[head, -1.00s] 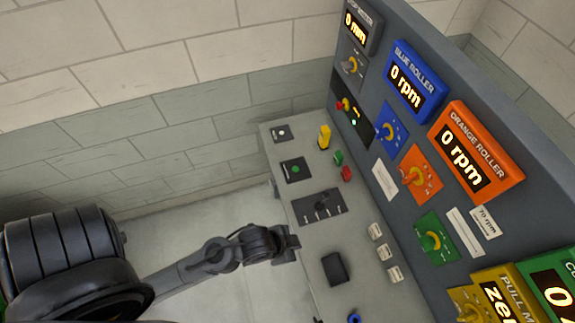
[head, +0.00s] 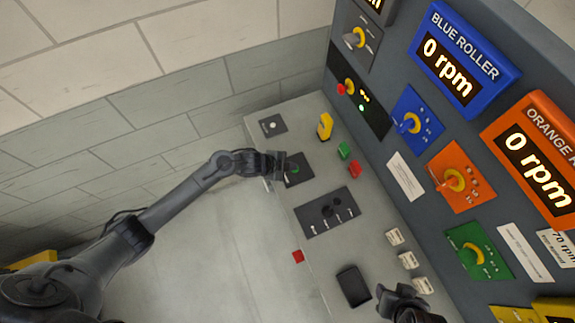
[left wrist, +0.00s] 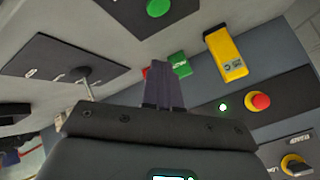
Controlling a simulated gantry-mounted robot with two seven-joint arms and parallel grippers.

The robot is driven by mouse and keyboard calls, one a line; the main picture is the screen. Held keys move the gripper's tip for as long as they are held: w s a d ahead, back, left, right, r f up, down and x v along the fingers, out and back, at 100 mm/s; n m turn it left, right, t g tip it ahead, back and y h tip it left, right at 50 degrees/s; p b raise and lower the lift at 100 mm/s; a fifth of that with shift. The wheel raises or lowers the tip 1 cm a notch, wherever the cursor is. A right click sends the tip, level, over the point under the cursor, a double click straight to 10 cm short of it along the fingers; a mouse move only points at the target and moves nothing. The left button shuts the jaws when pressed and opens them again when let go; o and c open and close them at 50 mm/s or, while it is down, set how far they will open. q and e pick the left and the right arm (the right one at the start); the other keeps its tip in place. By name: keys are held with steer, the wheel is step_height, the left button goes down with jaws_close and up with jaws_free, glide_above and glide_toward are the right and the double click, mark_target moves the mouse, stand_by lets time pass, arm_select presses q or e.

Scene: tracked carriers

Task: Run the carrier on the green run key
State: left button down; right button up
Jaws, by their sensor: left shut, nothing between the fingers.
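A small green key (head: 344,150) stands on the grey desk beside a red key (head: 355,169). In the left wrist view the green key (left wrist: 180,62) shows just behind my fingers, which hide part of the red one. A round green button (head: 295,169) sits on a dark plate; it also shows at the top of the left wrist view (left wrist: 158,8). My left gripper (head: 280,165) is shut and empty, at that plate's left edge, left of the green key. My right gripper (head: 405,297) is at the bottom right; its jaws are unclear. I see no carrier.
A yellow block (head: 325,126) stands beyond the green key. A dark lever plate (head: 327,211) and white switches (head: 408,259) lie nearer. The upright panel with a blue roller display (head: 462,60) and knobs rises at the right. Left of the desk is open floor.

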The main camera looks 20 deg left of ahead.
arm_select(q)
steer(key=shift+t, duration=0.4)
steer(key=w+r, duration=0.2)
steer(key=w, duration=0.1)
steer(key=shift+w+a+r, duration=0.15)
steer(key=shift+w+r, duration=0.05)
steer(key=shift+r, duration=0.15)
steer(key=shift+f+b, duration=0.2)
steer(key=shift+b, duration=0.2)
step_height(320, 180, down, 7)
steer(key=b, duration=0.6)
steer(key=shift+r+b, duration=0.2)
steer(key=shift+b, duration=0.15)
steer(key=shift+f+b, duration=0.55)
steer(key=shift+f, duration=0.4)
